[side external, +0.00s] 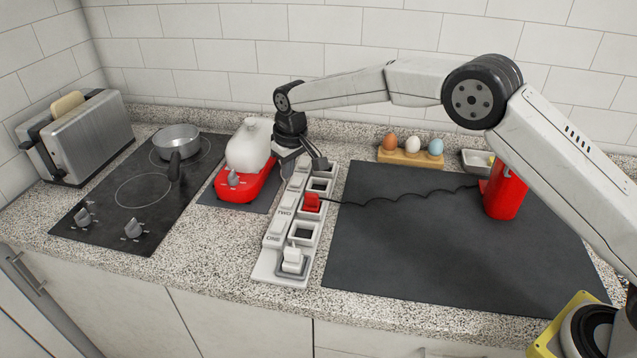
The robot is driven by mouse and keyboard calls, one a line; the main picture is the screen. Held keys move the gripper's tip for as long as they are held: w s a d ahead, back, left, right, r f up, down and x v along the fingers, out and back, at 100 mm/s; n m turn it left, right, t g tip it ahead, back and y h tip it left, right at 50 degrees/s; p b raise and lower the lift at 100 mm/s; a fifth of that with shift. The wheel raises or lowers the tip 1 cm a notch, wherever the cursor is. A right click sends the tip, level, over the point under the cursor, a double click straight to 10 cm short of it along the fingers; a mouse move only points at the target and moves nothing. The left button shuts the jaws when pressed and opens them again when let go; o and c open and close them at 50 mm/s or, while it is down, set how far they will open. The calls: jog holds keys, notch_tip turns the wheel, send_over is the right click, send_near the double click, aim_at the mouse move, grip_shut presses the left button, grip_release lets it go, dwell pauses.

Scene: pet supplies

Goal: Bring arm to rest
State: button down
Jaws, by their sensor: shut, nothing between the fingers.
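My gripper (303,166) is shut and empty. It hangs low over the far end of the white socket strip (268,263), with my arm reaching in from the right. I cannot tell whether the fingers touch the strip. The strip has labelled sections, with "ONE" and "TWO" readable. A red plug (311,203) sits in a middle socket, and its black cord runs right to a red appliance (503,196). A white plug (292,260) sits in the nearest socket. The far sockets are partly hidden by my gripper.
A red-based appliance with a white tank (249,148) stands close left of my gripper. Further left are a hob (110,213) with a pot (176,139) and a toaster (80,138). An egg holder (411,157) and a small bowl (474,161) stand behind the largely clear dark mat (420,250).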

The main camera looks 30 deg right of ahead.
jog(key=shift+r, duration=0.4)
jog(key=shift+s+d+r, duration=0.15)
jog(key=shift+s+d, duration=0.2)
jog(key=shift+d, duration=0.1)
jog(key=s+d+m, duration=0.1)
jog(key=s+d, duration=0.4)
jog(key=s, duration=0.6)
jog(key=s+d+m, duration=0.1)
jog(key=s+d, duration=0.4)
jog(key=s, duration=0.5)
jog(key=s+d+m, duration=0.1)
jog(key=s+d, duration=0.4)
jog(key=s, duration=0.6)
jog(key=shift+s+t, duration=0.3)
jog(key=shift+t, duration=0.1)
